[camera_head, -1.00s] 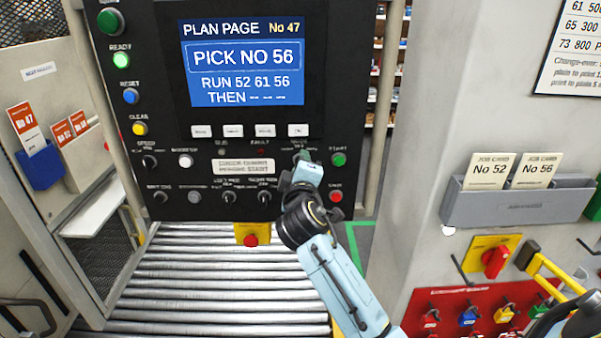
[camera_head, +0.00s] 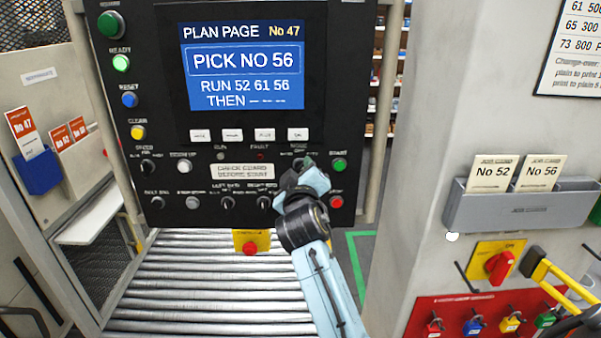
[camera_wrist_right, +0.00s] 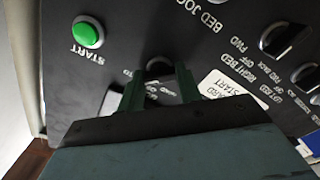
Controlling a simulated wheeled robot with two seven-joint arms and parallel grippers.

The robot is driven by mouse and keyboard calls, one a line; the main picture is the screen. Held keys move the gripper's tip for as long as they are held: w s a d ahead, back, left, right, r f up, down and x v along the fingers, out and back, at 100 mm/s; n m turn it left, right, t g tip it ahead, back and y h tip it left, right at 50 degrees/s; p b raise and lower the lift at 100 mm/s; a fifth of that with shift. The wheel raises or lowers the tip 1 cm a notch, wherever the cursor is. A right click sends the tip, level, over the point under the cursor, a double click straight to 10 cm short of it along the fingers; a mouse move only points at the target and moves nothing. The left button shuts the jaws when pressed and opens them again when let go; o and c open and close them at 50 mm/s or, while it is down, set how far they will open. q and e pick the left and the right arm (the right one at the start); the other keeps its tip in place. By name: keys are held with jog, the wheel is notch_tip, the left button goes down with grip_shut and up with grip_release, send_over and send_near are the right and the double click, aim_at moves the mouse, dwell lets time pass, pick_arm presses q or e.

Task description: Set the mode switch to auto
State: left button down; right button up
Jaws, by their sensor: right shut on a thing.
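The mode switch is a black knob (camera_wrist_right: 160,66) at the lower right of the black control panel (camera_head: 170,215), below the word MODE and left of the green START button (camera_head: 339,165). In the head view it is mostly hidden by my right gripper (camera_head: 299,168). In the right wrist view the two dark green fingers (camera_wrist_right: 158,85) stand on either side of the knob, shut on it. The pointer's position cannot be read; the lettering around it is partly covered. My left gripper is not in view.
A red button (camera_head: 336,202) sits below START, close to my wrist. More knobs, such as one labelled right bed (camera_head: 264,203), lie below left. A roller conveyor (camera_head: 205,290) runs beneath the panel. A grey pillar with a card holder (camera_head: 520,209) stands at right.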

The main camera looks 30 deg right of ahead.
jog(key=o, duration=1)
jog(key=shift+s+a, duration=0.1)
jog(key=b+v, duration=0.1)
jog(key=v, duration=1.2)
jog(key=shift+s+b, duration=0.15)
jog(key=shift+b, duration=0.25)
